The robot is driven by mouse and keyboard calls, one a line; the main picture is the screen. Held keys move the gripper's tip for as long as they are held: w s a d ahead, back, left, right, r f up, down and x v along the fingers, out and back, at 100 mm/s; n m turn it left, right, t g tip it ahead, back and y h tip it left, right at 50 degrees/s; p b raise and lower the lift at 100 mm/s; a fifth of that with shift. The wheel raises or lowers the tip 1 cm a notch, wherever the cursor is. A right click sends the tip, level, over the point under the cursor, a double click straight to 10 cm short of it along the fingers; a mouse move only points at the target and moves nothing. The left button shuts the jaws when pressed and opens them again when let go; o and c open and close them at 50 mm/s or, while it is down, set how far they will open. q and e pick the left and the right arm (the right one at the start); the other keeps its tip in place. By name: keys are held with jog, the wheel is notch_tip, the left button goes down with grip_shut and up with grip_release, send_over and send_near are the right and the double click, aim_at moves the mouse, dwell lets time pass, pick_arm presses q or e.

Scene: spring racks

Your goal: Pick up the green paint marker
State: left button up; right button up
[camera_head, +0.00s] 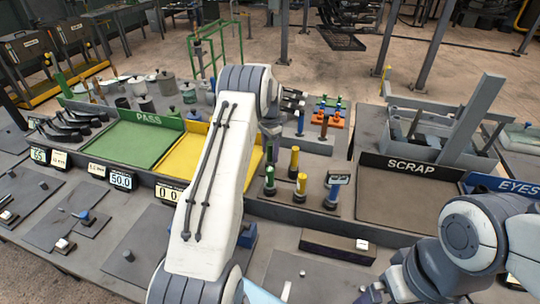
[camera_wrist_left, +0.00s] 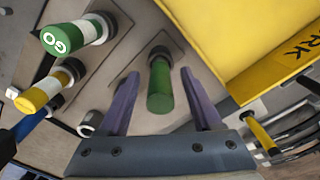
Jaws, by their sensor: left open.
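The green paint marker (camera_wrist_left: 160,86) is a plain green cylinder standing in a dark round holder. In the left wrist view it lies between the two fingers of my left gripper (camera_wrist_left: 158,95), with a visible gap on each side. The left gripper is open and holds nothing. In the head view my left gripper (camera_head: 291,102) is partly hidden by its wrist, beyond the yellow tray. Green and yellow cylinders stand to the right of that tray; I cannot tell which is the marker. My right gripper (camera_head: 374,292) is cut off at the bottom edge.
Close to the marker stand a green-and-white GO gauge (camera_wrist_left: 72,36) and a yellow-and-white one (camera_wrist_left: 46,90). The yellow tray (camera_wrist_left: 225,45) rises on the other side. A green PASS tray (camera_head: 130,142) and a SCRAP tray (camera_head: 408,205) are also on the table.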

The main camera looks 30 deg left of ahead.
pick_arm(q)
grip_shut()
jog(key=shift+r, duration=0.1)
